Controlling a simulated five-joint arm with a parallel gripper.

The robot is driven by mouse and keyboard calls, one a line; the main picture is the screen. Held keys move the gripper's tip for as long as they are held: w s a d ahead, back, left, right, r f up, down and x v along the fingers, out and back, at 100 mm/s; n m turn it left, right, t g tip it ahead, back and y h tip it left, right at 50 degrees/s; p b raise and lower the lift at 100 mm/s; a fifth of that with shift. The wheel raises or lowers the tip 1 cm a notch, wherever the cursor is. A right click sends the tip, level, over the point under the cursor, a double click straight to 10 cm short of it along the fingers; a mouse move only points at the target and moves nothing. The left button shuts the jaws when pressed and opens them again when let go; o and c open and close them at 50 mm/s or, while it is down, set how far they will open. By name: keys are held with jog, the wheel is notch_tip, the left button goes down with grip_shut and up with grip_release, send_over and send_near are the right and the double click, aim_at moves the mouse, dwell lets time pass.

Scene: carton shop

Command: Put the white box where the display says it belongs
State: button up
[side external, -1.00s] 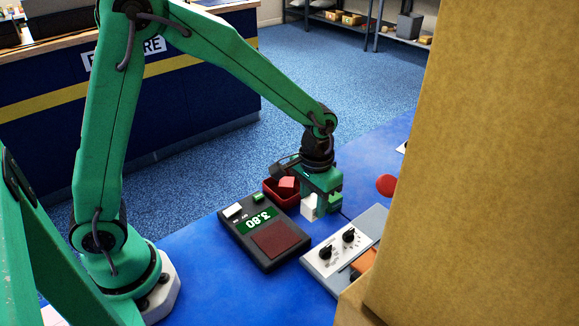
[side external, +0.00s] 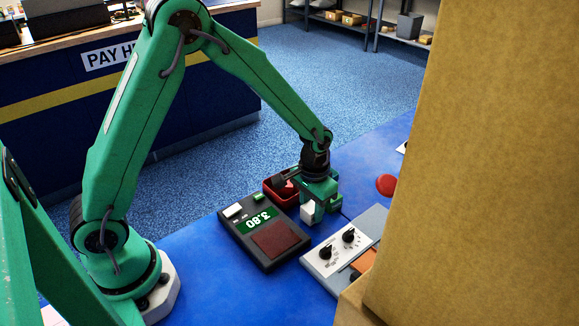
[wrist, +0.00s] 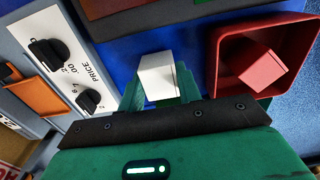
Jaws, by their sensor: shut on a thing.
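My gripper (side external: 317,212) is shut on the small white box (side external: 308,212). In the wrist view the white box (wrist: 158,76) sits between my green fingers (wrist: 160,97). I cannot tell whether it touches the blue table or hangs just above it. A dark scale-like device with a brown plate (side external: 275,239) stands left of the box. Its green display (side external: 258,220) shows 3.80, upside down in the picture. A white panel (side external: 326,264) with two black knobs is at the right; the wrist view shows the word PRICE on this panel (wrist: 73,50).
A red open tray (side external: 268,187) behind my gripper holds a red box (wrist: 250,64). An orange piece (side external: 364,262) lies beside the knob panel. A red round thing (side external: 386,184) is further right. A big brown carton-like surface (side external: 490,160) blocks the right side of the view.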

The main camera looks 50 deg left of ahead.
aim_at(311, 207)
jog(key=shift+f, duration=0.25)
jog(key=o, duration=1.1)
notch_tip(311, 207, up, 12)
jog(key=shift+r, duration=0.15)
dwell(0.7)
